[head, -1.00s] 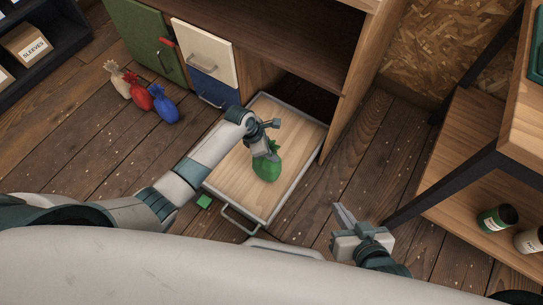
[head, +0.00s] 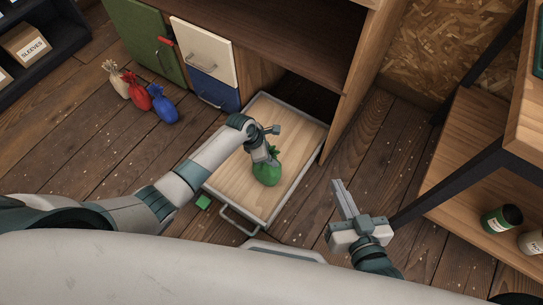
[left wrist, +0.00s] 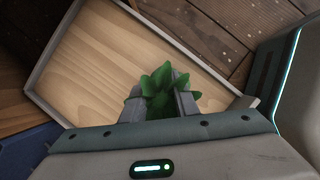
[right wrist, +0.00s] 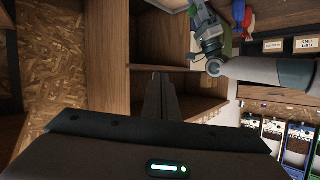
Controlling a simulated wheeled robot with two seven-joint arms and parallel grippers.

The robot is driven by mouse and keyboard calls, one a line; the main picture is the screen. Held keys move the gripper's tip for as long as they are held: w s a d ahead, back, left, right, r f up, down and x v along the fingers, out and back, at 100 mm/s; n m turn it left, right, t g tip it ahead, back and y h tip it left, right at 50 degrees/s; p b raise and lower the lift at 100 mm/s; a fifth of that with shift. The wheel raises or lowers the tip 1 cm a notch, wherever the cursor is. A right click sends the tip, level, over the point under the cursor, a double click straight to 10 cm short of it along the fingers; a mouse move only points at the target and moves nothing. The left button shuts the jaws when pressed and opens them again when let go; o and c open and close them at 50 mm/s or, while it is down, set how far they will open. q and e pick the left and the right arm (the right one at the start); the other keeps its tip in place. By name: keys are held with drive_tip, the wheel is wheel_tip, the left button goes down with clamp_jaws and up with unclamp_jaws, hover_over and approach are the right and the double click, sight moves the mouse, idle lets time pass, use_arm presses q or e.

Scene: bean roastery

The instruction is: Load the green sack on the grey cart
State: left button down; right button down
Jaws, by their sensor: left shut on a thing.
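The green sack (head: 267,174) is over the wooden top of the grey-rimmed cart (head: 237,183), near its middle. My left gripper (head: 269,157) is shut on the gathered neck of the sack. In the left wrist view the leafy green top of the sack (left wrist: 158,88) shows between the two fingers, with the bare cart top (left wrist: 95,65) beyond. The sack's underside is hidden, so I cannot tell if it rests on the cart. My right gripper (head: 343,198) is shut and empty, right of the cart; its fingers lie together in the right wrist view (right wrist: 160,96).
A wooden cabinet (head: 262,38) stands behind the cart. Beige (head: 117,78), red (head: 137,95) and blue (head: 162,109) sacks stand on the floor at left. A shelf with jars (head: 501,219) is at right.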

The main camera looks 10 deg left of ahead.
use_arm(q)
drive_tip(key=shift+w, duration=0.1)
drive_tip(key=c, duration=1.4)
unclamp_jaws()
drive_tip(key=shift+f, duration=0.1)
drive_tip(key=shift+r, duration=0.3)
drive_tip(key=shift+a+r, duration=0.15)
drive_tip(key=shift+r, duration=0.05)
drive_tip(key=p+v, duration=0.2)
drive_tip(key=v, duration=0.3)
drive_tip(key=p+v, duration=0.2)
drive_tip(key=v, duration=0.4)
drive_tip(key=shift+a+r, duration=0.1)
use_arm(e)
drive_tip(key=s+d+f+g+h, duration=0.2)
drive_tip(key=s+d+f+g, duration=0.3)
drive_tip(key=s+f+g, duration=0.1)
drive_tip(key=shift+f, duration=0.55)
use_arm(q)
drive_tip(key=shift+s, duration=0.25)
use_arm(e)
drive_tip(key=shift+s+d, duration=0.1)
